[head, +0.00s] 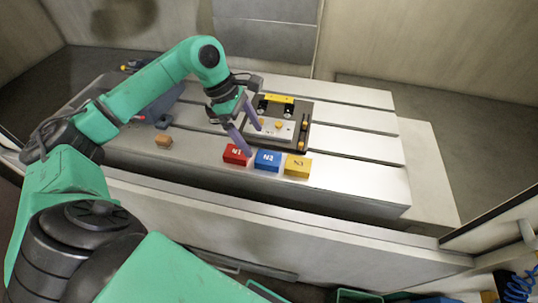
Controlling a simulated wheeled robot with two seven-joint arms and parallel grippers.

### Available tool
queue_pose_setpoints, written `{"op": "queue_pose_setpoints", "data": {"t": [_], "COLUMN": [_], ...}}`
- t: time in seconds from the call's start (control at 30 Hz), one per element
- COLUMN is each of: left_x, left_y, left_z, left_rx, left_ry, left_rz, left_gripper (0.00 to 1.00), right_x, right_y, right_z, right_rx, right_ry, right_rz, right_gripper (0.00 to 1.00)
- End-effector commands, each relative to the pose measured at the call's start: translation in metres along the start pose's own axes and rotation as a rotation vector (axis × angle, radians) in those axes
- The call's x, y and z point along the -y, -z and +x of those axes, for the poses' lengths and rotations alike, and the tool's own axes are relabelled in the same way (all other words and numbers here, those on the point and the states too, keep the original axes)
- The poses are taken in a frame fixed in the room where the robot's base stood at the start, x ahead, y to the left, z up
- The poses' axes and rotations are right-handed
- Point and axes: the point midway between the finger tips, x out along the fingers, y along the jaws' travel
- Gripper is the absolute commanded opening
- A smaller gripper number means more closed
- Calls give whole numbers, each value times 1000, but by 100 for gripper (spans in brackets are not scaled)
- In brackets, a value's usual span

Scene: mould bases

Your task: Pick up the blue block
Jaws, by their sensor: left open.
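The blue block (267,160) lies near the front edge of the slotted metal table. It sits between a red block (236,154) on its left and a yellow block (297,166) on its right. My left gripper (253,138) is open and empty, with its purple fingers pointing down. In the picture one fingertip is just above the gap between the red and blue blocks, and the other is in front of the plate behind. I cannot tell its exact height. My right gripper is not in view.
The slotted table (350,180) has a dark mould base (292,131) with a grey plate and yellow parts right behind the blocks. A small orange-brown block (163,140) lies to the left. The table's right end is clear.

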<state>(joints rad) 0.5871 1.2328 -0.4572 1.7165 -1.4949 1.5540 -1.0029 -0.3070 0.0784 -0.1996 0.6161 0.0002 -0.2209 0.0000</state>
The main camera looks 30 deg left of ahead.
Motion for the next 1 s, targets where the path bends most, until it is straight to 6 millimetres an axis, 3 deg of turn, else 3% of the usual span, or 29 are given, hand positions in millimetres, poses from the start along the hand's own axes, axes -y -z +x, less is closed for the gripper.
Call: {"op": "queue_pose_setpoints", "data": {"t": [0.17, 0.33, 0.5, 0.67, 0.77, 0.93, 1.0], "left_x": [0, -1, -3, -3, -3, -3, -4], "left_y": [-1, -1, 2, 3, 3, 3, 2], "left_z": [26, 52, 79, 81, 81, 80, 80], "left_rx": [1, 2, 0, -1, -1, -1, 1], "left_ry": [2, 6, -1, -3, -3, -3, -4], "left_rz": [0, -2, 0, 0, 0, 0, 0], "left_gripper": [98, 98, 98, 98, 67, 2, 0], "right_x": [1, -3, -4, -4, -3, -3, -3], "right_y": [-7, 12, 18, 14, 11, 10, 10], "right_z": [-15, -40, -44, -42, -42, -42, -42], "right_rx": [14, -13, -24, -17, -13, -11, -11], "right_ry": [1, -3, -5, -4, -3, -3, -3], "right_rz": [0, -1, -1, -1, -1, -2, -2], "right_gripper": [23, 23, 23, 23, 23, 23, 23]}}
